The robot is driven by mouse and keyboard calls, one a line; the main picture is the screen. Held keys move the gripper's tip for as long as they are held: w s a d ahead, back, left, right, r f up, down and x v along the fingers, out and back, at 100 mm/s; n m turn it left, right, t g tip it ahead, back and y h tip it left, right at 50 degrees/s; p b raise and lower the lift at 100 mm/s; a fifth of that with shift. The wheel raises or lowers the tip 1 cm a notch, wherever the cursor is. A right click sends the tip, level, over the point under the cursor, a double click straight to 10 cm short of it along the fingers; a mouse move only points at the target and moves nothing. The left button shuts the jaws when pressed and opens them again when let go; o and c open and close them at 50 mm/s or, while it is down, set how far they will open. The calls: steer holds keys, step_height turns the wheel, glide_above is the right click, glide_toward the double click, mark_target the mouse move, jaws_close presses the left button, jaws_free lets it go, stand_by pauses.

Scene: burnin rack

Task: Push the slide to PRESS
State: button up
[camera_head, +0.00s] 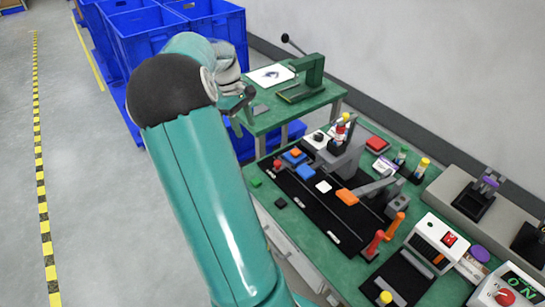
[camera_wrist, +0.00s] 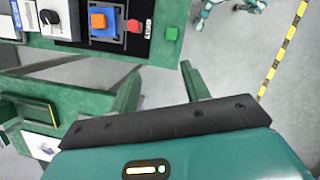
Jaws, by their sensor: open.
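The slide appears to be a blue square carriage with an orange block on top (camera_head: 294,156), on the black panel of the green bench. In the wrist view the same blue-and-orange piece (camera_wrist: 105,22) is at the top, with a red knob (camera_wrist: 134,26) just right of it. A small white label stands beside the knob, too small to read surely. My gripper (camera_wrist: 162,66) is open and empty, its two green fingers apart and clear of the slide.
A black rotary knob on a white base (camera_head: 318,137) is beside the slide. Several levers, vials and an orange block (camera_head: 347,197) crowd the bench. A green press (camera_head: 305,78) stands on another table. Blue crates (camera_head: 150,40) are behind. Open floor lies left.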

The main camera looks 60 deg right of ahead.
steer(key=s+d+f+g, duration=0.1)
steer(key=s+d+f, duration=0.15)
steer(key=d, duration=0.25)
glide_toward(278, 162)
steer(key=x, duration=0.8)
steer(key=shift+w+f, duration=0.1)
steer(key=shift+c, duration=0.2)
jaws_close()
